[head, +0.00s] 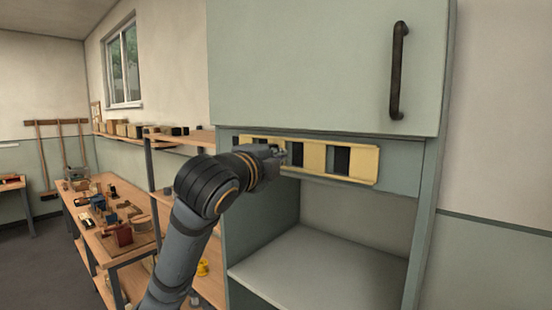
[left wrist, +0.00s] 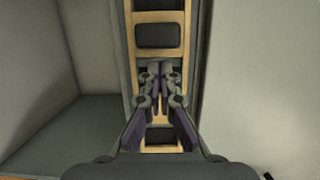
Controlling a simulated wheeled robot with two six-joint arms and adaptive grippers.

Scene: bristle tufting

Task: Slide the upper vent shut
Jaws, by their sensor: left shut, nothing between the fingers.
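The upper vent (head: 313,156) is a yellow slatted strip with dark openings, set across the green-grey cabinet below its upper door. Several dark gaps show between its yellow slats, so it stands at least partly open. My left gripper (head: 281,153) is shut and empty, with its fingertips at the vent's left-middle part. In the left wrist view the vent (left wrist: 158,16) runs up the picture, and the closed fingertips (left wrist: 158,68) lie over it between two dark openings. I cannot tell whether they touch it. The gripper hides part of the vent. My right gripper is not in view.
The cabinet's upper door (head: 310,65) with a dark handle (head: 398,70) is above the vent. An open compartment with a grey shelf (head: 320,265) is below. A workbench (head: 135,243) with small parts stands at the left.

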